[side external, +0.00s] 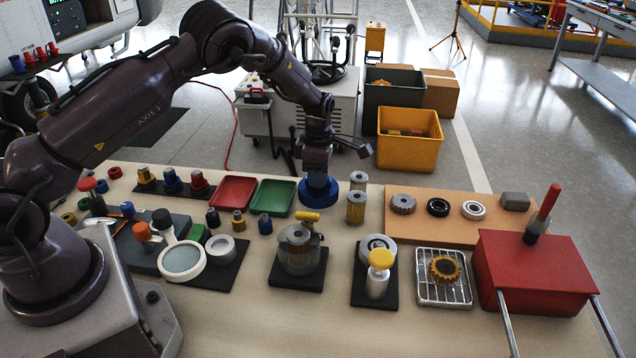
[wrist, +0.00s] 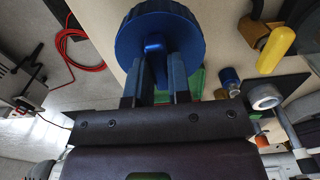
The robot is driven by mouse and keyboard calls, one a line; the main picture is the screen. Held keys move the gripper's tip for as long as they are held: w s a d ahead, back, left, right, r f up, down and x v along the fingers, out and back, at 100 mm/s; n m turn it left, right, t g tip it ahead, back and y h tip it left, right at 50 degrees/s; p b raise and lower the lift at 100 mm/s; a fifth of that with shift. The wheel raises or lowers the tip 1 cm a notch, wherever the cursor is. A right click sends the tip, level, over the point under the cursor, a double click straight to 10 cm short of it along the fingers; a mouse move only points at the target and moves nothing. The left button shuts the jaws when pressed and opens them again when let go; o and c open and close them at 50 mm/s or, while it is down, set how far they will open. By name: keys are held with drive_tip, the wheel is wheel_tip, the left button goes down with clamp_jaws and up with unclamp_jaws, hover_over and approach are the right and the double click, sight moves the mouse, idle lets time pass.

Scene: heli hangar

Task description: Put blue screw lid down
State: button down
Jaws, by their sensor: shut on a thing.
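The blue screw lid (side external: 319,191) is a round, ribbed disc near the back edge of the table, between the green tray and the brass cylinders. My gripper (side external: 318,172) is directly above it, pointing down. In the wrist view, the lid (wrist: 160,28) fills the top middle, and my gripper's fingers (wrist: 155,82) are shut on its raised blue grip. Whether the lid touches the tabletop or hangs just above it, I cannot tell. A clear bowl (side external: 298,262) with a metal cylinder inside stands on a black mat in front, open at the top.
A green tray (side external: 273,196) and a red tray (side external: 233,193) lie left of the lid. Brass cylinders (side external: 356,206) stand close on its right. A yellow-handled part (side external: 308,217) rises behind the bowl. A red box (side external: 535,275) stands at far right.

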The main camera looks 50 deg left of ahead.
drive_tip(key=shift+f, duration=1.05)
drive_tip(key=shift+f, duration=0.2)
drive_tip(key=c, duration=1.1)
unclamp_jaws()
drive_tip(key=shift+o, duration=0.2)
drive_tip(key=shift+r, duration=0.1)
